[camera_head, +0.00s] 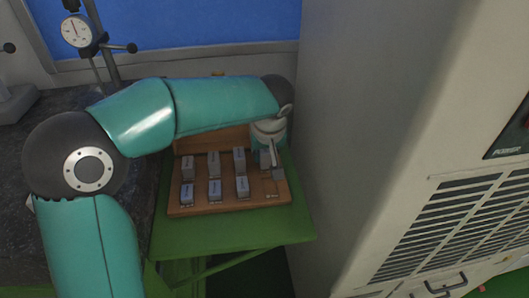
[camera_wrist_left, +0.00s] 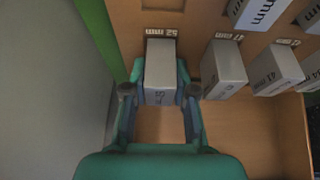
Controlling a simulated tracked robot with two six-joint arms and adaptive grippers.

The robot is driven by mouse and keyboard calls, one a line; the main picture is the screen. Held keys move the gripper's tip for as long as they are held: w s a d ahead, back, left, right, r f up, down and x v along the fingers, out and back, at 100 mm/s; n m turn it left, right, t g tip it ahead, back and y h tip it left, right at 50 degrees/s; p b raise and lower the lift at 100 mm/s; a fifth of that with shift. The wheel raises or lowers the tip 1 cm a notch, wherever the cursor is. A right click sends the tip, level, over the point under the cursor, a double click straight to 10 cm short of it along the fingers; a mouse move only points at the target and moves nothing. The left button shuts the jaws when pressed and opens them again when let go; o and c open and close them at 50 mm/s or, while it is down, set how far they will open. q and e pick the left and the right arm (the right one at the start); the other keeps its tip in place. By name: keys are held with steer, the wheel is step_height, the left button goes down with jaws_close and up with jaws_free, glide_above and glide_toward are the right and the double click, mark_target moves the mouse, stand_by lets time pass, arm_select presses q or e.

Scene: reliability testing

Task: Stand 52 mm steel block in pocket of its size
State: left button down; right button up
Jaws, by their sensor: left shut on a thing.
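A grey steel block (camera_wrist_left: 160,76), with upside-down lettering that looks like 52, is between the fingers of my left gripper (camera_wrist_left: 152,92), which is shut on it. The block stands upright by a printed label that reads 52 mm upside down. Its lower end is hidden, so I cannot tell whether it is seated in the pocket. In the head view my left gripper (camera_head: 272,158) is over the back right of the wooden block board (camera_head: 225,208), and the held block (camera_head: 264,159) is partly covered. My right gripper is not in view.
Several other labelled grey blocks stand in rows on the board, close beside the gripper. An empty square pocket (camera_wrist_left: 165,4) lies beyond the held block. A large grey cabinet (camera_head: 370,130) rises right of the green table (camera_head: 240,235). A dial gauge (camera_head: 77,31) stands at far left.

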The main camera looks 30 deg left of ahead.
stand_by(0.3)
arm_select(q)
steer(key=c, duration=0.8)
jaws_free()
steer(key=shift+c, duration=0.2)
steer(key=shift+f, duration=0.1)
steer(key=v, duration=1.2)
